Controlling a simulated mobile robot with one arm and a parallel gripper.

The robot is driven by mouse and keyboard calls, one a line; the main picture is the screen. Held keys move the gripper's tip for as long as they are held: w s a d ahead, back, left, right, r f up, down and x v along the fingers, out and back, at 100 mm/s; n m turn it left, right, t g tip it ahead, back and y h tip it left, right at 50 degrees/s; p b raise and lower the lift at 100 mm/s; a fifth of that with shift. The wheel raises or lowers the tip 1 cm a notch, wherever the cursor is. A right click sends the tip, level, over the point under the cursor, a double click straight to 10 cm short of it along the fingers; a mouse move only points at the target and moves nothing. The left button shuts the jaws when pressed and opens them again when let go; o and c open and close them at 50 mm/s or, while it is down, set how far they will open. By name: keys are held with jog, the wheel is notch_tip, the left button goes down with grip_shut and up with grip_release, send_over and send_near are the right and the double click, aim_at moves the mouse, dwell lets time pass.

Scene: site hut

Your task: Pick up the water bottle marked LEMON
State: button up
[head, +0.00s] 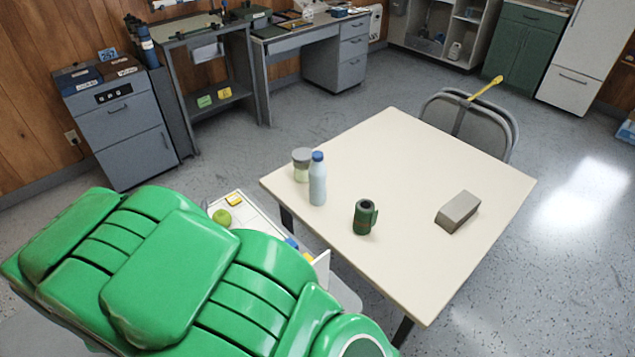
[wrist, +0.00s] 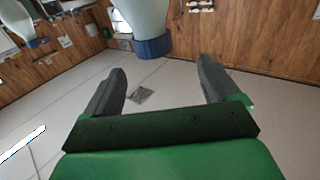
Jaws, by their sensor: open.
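A pale blue-white bottle with a blue cap (head: 317,180) stands upright on the cream table (head: 410,170), near its left edge. I cannot read any marking on it, so LEMON is not confirmed. The wrist view looks upside down. There, a pale bottle with a blue cap (wrist: 153,47) hangs from the top edge, just beyond my fingertips and roughly between them in the picture. Its body is cut off. My gripper (wrist: 160,67) is open with nothing between its fingers. In the head view my green arm fills the lower left and the gripper is hidden.
A pale jar with a grey lid (head: 301,172) stands close beside the bottle. A dark green mug-like container (head: 363,218) and a grey block (head: 458,212) are on the table. A chair (head: 470,118) stands behind it. A low white surface holds a green apple (head: 222,217).

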jog(key=shift+w+d+r, duration=0.2)
jog(key=shift+w+r, duration=0.2)
jog(key=shift+r, duration=0.4)
jog(key=w+d+g+y, duration=0.1)
jog(key=w+d, duration=0.3)
jog(key=w, duration=0.4)
jog(key=n+g+y, duration=0.2)
jog(key=n+g, duration=0.1)
jog(key=g, duration=0.1)
send_over(323, 177)
jog(key=s+d, duration=0.1)
jog(key=s, duration=0.2)
jog(key=f, duration=1)
jog(key=shift+w+f, duration=0.15)
jog(key=shift+w, duration=0.15)
jog(key=shift+x, duration=1.2)
jog(key=shift+w+a+f, duration=0.4)
jog(key=shift+w+a, duration=0.15)
jog(key=shift+w, duration=0.05)
jog(key=shift+x, duration=1.8)
